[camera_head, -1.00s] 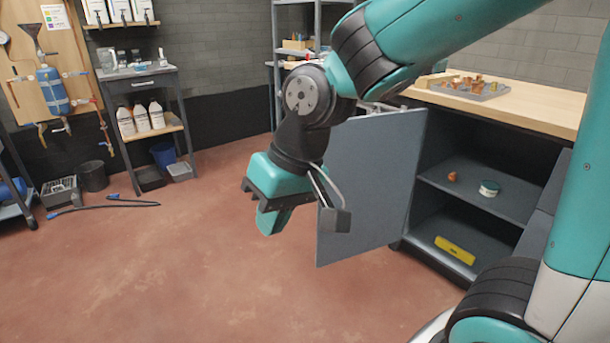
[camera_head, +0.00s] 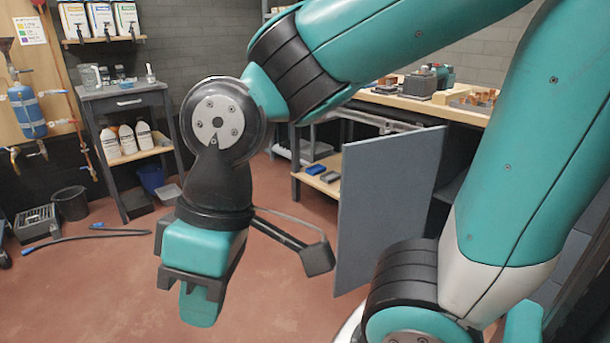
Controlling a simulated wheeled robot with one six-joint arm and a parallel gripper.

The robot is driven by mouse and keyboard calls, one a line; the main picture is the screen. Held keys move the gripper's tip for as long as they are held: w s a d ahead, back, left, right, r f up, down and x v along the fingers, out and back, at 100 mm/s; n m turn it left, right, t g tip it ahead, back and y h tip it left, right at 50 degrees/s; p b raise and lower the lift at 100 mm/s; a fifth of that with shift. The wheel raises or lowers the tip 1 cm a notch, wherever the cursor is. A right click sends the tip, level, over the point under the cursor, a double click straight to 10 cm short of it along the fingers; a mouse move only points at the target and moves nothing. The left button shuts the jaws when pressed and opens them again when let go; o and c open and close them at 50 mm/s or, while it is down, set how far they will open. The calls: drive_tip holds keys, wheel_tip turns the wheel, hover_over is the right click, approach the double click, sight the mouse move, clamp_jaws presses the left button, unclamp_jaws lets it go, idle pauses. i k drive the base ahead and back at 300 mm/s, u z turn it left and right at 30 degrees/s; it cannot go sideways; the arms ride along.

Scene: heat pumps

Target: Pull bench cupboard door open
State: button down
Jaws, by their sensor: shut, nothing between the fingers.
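The cupboard door (camera_head: 390,205) is a flat grey panel standing swung out from the workbench, clearly open. The bench's pale wooden top (camera_head: 425,105) shows behind it. The cupboard's inside is mostly hidden behind the door and my arm. My gripper (camera_head: 199,305), teal and black, points down over the floor to the left of the door. It is shut and empty, apart from the door. A small dark box on a bracket (camera_head: 317,259) sticks out from my wrist towards the door.
Metal fittings (camera_head: 475,100) sit on the bench top. A side table (camera_head: 125,100) with white bottles below stands at the back left. A black bucket (camera_head: 71,203) and a dark hose (camera_head: 90,237) are on the floor at left. The red floor at front left is clear.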

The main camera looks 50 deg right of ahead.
sight(388, 182)
drive_tip(key=z, duration=0.15)
drive_tip(key=i, duration=0.75)
drive_tip(key=z, duration=0.6)
drive_tip(key=i, duration=0.45)
drive_tip(key=z, duration=0.3)
